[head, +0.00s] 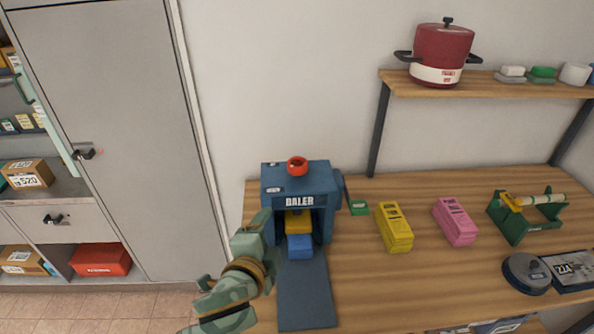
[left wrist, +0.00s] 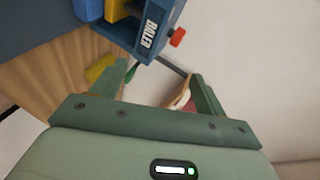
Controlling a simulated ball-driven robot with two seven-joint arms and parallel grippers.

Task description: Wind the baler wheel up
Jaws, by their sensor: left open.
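The blue baler (head: 318,177) stands at the left end of the wooden table, with its name on the front. Its red wheel (head: 297,165) sits on top, and nothing touches it. A yellow block (head: 297,222) and a blue block (head: 300,246) show in the baler's front opening. My left gripper (head: 258,226) is just in front of the baler's left side, below the wheel's height. In the left wrist view, its jaws (left wrist: 165,85) are open and hold nothing, with the baler (left wrist: 165,12) and wheel (left wrist: 177,37) beyond them. My right gripper is out of view.
A dark mat (head: 305,300) runs forward from the baler. A shelf (head: 490,84) with a red cooker (head: 441,52) hangs above. A grey cabinet (head: 120,150) is left.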

